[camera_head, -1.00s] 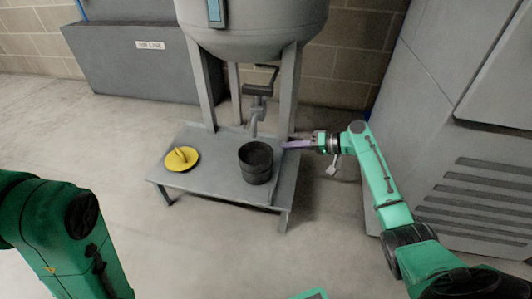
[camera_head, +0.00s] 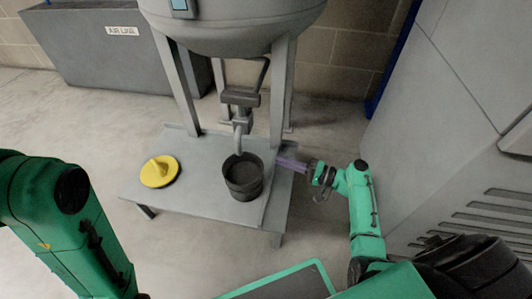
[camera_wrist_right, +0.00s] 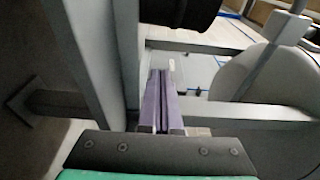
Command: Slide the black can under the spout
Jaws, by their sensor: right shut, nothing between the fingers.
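The black can (camera_head: 243,182) stands upright on the low grey stand (camera_head: 210,205), open end up. The grey spout (camera_head: 239,140) hangs from a valve under the tank. Its tip appears at the can's far rim in the head view; I cannot tell whether it is over the opening. My right gripper (camera_head: 280,161) is shut and empty, with purple fingers pointing left, just right of the can with a small gap. In the right wrist view its fingers (camera_wrist_right: 161,98) are together, and the can's dark side (camera_wrist_right: 178,12) shows at the top edge. My left gripper is out of view.
A yellow lid with a handle (camera_head: 160,171) lies on the stand left of the can. The stand's legs (camera_head: 281,95) rise beside the spout to the grey tank (camera_head: 235,22). A grey cabinet (camera_head: 450,110) stands at right, a grey box (camera_head: 110,55) at back left.

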